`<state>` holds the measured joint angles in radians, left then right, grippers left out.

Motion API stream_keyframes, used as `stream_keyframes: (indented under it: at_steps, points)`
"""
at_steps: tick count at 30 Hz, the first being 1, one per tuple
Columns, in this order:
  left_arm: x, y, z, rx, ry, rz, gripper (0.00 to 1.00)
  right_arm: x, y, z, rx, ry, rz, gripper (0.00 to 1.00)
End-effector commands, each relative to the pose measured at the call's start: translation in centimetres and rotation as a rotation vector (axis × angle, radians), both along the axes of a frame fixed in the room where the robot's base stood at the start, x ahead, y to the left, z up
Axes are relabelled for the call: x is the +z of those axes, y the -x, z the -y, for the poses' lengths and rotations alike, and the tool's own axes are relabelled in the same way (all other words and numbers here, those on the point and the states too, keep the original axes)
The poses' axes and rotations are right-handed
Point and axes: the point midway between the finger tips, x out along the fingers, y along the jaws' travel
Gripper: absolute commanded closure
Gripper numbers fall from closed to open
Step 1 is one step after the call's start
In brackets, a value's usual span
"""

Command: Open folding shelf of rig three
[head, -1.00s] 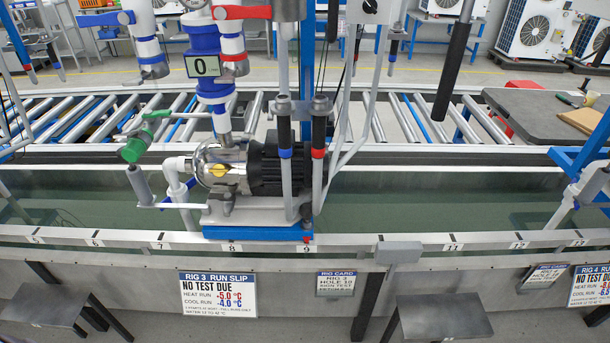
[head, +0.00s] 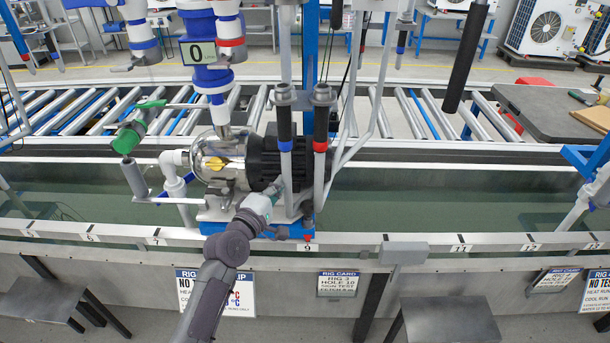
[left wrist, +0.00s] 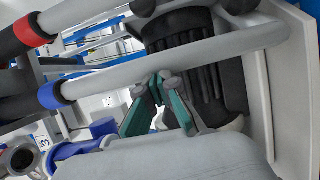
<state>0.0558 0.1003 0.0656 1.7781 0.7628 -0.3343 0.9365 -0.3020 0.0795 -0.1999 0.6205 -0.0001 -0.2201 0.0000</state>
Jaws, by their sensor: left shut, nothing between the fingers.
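Rig three shows in the head view as a pump with a clear, shiny front (head: 218,160) and a black ribbed motor (head: 262,160) on a blue base (head: 215,229). I cannot pick out its folding shelf with certainty. My left gripper (head: 276,188) reaches up from below, at the near side of the motor, beside the upright grey pipes. In the left wrist view its green-sided fingers (left wrist: 161,84) are shut and empty, close to a grey pipe (left wrist: 185,60) with the ribbed motor (left wrist: 195,65) behind. Whether they touch the pipe I cannot tell. My right gripper is out of view.
Two upright pipes with a blue-banded grip (head: 284,128) and a red-banded grip (head: 320,130) stand by the motor. A water trough (head: 430,200) runs behind its numbered rim (head: 455,249). Grey stools (head: 447,319) stand below. A roller conveyor (head: 395,115) lies behind.

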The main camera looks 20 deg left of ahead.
Motion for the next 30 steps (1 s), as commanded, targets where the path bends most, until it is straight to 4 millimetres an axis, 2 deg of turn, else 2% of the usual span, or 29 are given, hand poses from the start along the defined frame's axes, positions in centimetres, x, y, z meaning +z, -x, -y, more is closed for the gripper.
stream_keyframes:
  at_steps: [3,7,10,15,30]
  points:
    - [0.1,-2.8,0.5,-0.001,0.000,0.000,1.00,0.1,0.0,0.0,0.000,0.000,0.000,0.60]
    - [0.1,-5.1,1.1,-0.001,0.001,0.000,1.00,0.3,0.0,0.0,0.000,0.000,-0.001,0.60]
    - [0.2,-4.9,2.9,-0.002,0.004,-0.003,1.00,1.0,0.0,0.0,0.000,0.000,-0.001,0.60]
    - [0.0,-5.0,4.4,0.000,0.001,-0.002,1.00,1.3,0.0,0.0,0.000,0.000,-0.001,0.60]
    - [0.0,-5.0,4.7,0.000,-0.005,-0.002,1.00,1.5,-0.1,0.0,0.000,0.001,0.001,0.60]
